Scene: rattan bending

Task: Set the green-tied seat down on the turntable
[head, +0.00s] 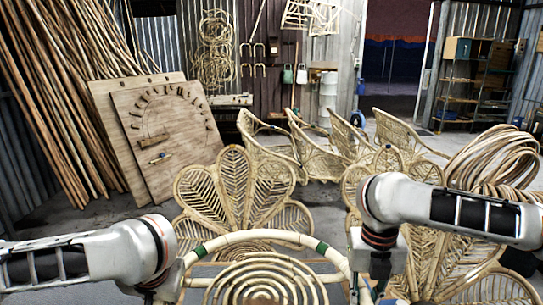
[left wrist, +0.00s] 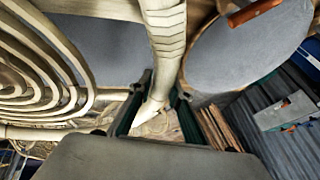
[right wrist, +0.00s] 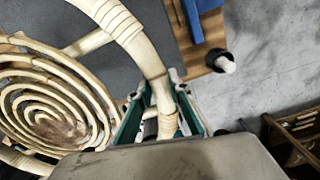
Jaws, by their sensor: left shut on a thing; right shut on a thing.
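The seat (head: 262,270) is pale rattan with a coiled spiral inside a round rim. Green ties show on its rim at the left and right in the head view. My left gripper (left wrist: 163,88) is shut on the rim at the left side of the seat. My right gripper (right wrist: 160,92) is shut on the rim at the right side. A grey, round-edged surface that looks like the turntable (left wrist: 240,60) shows behind the rim in the left wrist view.
Leaf-patterned rattan backs (head: 245,192) stand just beyond the seat. Rattan chair frames (head: 322,160) stand further back. A pegged wooden board (head: 160,130) leans at the left. A rattan coil (head: 497,155) lies at the right. An orange-handled tool (left wrist: 255,11) lies on the grey surface.

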